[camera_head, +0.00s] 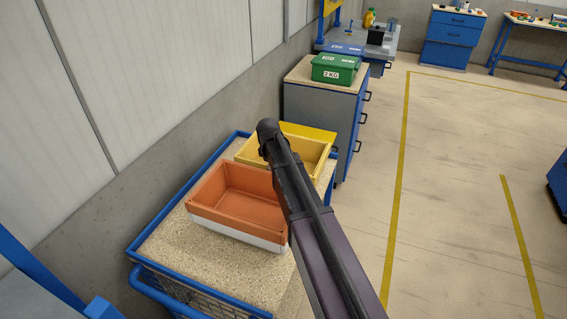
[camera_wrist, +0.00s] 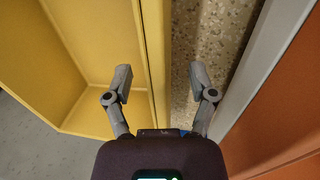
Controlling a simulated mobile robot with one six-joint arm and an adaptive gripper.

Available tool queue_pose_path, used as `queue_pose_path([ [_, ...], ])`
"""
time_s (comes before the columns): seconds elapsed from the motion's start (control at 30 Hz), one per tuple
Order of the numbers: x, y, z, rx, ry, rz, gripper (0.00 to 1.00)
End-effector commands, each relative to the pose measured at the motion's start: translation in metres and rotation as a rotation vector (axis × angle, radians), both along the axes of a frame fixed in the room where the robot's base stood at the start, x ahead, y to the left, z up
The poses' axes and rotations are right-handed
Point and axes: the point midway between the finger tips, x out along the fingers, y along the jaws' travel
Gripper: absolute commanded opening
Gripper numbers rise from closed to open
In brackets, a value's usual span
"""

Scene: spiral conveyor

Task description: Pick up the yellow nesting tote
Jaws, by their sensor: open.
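The yellow tote (camera_head: 312,153) sits at the far end of a cart top in the head view, partly hidden behind my arm. It is open-topped and looks empty where visible. In the wrist view the yellow tote (camera_wrist: 85,60) fills the left side, with its wall running up the middle of the picture. My gripper (camera_wrist: 160,80) is open, one finger over the tote's inside and the other over the speckled cart top beyond the wall. The tote's wall lies between the two fingers. I cannot tell how far the fingertips are above the rim.
An orange tote (camera_head: 235,199) stacked on a white one (camera_head: 228,231) stands close beside the yellow tote. The blue-framed cart (camera_head: 165,290) is near a wall. A grey cabinet (camera_head: 322,108) with a green box (camera_head: 335,69) stands behind.

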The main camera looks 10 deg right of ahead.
Motion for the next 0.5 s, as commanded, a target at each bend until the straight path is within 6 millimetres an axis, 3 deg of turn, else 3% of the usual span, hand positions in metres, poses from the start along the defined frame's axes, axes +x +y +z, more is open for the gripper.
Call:
queue_pose_path([
  [0.2, 0.002, -0.001, -0.019, 0.000, 0.000, 0.000, 0.73],
  [0.5, 0.003, -0.001, -0.023, 0.000, 0.000, 0.001, 0.73],
])
